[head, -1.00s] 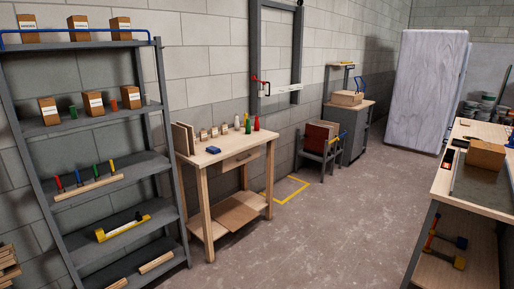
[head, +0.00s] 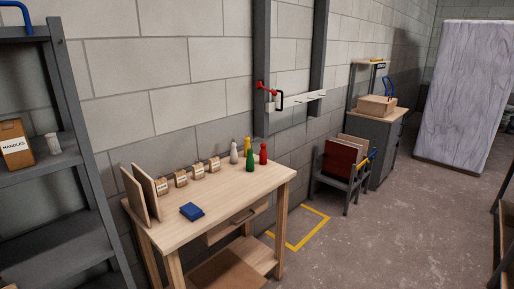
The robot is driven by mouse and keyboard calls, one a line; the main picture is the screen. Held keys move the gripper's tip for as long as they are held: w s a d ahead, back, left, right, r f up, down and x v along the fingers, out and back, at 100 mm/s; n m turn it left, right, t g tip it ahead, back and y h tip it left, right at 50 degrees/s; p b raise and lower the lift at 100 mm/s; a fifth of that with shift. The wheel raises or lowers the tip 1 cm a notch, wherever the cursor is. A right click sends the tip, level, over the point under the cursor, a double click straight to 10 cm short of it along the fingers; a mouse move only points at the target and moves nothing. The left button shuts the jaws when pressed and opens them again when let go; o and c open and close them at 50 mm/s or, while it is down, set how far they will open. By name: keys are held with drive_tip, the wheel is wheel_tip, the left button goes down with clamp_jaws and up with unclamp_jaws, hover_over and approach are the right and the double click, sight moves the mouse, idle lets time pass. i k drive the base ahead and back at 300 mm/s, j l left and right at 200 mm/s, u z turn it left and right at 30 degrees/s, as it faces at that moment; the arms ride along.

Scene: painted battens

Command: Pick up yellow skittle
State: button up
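A yellow skittle (head: 247,145) stands upright near the far right end of a wooden table (head: 225,207), by the wall. A green skittle (head: 250,161) stands in front of it and hides its lower part. A white skittle (head: 234,154) stands to its left and a red skittle (head: 263,154) to its right. My gripper does not show in the head view.
A blue item (head: 192,211), several small labelled boxes (head: 181,178) and two upright boards (head: 146,192) are on the table. Grey shelving (head: 60,190) stands at the left. The floor (head: 375,235) to the right is clear, with a yellow marked outline (head: 318,232).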

sight(246, 140)
drive_tip(key=i+l+z, duration=0.1)
drive_tip(key=i+z, duration=0.15)
drive_tip(key=i, duration=0.45)
drive_tip(key=i+j+z, duration=0.1)
drive_tip(key=i+z, duration=0.15)
drive_tip(key=i, duration=0.45)
drive_tip(key=i+j+z, duration=0.25)
drive_tip(key=i, duration=0.45)
drive_tip(key=i+u, duration=0.65)
drive_tip(key=u, duration=0.2)
drive_tip(key=i+l+u, duration=0.15)
drive_tip(key=i+u, duration=0.25)
drive_tip(key=i+j+u, duration=0.1)
drive_tip(key=i+u, duration=0.2)
drive_tip(key=k, duration=0.05)
